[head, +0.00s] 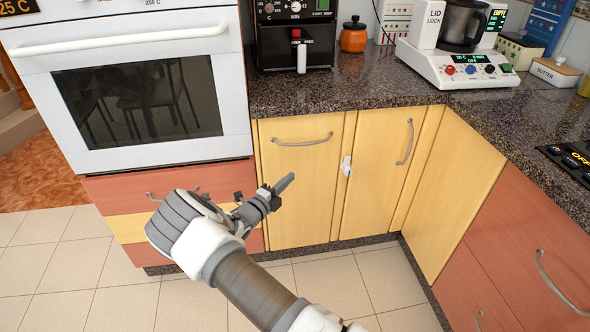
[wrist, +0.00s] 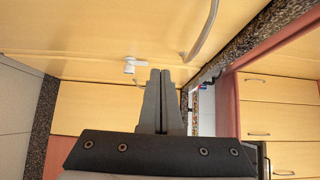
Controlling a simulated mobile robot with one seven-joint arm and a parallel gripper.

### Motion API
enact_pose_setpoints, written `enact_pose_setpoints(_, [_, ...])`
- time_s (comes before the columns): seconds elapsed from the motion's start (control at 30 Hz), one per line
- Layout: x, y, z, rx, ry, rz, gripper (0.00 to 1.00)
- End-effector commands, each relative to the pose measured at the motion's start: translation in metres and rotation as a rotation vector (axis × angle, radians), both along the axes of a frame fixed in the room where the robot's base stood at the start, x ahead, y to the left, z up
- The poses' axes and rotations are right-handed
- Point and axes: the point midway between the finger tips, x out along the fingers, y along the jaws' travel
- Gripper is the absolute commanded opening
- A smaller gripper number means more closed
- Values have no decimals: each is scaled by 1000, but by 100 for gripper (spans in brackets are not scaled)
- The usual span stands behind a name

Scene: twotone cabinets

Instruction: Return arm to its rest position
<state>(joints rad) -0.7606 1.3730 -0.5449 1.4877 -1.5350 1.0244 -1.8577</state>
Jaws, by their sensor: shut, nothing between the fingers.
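My arm reaches up from the bottom of the head view, in front of the lower cabinets. My gripper (head: 287,181) points to the upper right, toward the yellow cabinet doors. In the wrist view my gripper (wrist: 160,75) has its two grey fingers together with nothing between them. The left yellow door (head: 290,215) and the right yellow door (head: 372,185) both look shut. A small white latch (head: 346,166) sits near the seam between them. It also shows in the wrist view (wrist: 132,65), left of the fingertips. Whether the fingers touch anything is unclear, but they appear apart from the doors.
A white oven (head: 140,85) stands at the left above a red and yellow drawer stack (head: 120,190). A dark speckled countertop (head: 400,105) runs above the doors and along the right. Red cabinets (head: 520,255) stand at the right. Tiled floor (head: 50,270) is clear.

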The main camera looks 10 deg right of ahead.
Motion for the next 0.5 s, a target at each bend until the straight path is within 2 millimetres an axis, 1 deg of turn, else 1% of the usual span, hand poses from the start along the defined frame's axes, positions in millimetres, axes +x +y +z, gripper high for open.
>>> enact_pose_setpoints(0.17, [-5,4,0,2,-1,-2,0])
enact_pose_setpoints(0.27, [-6,-1,6,33,-19,-24,0])
enact_pose_setpoints(0.37, [-12,-15,21,125,-75,-89,0])
enact_pose_setpoints(0.5, [-30,-43,52,339,-215,-242,0])
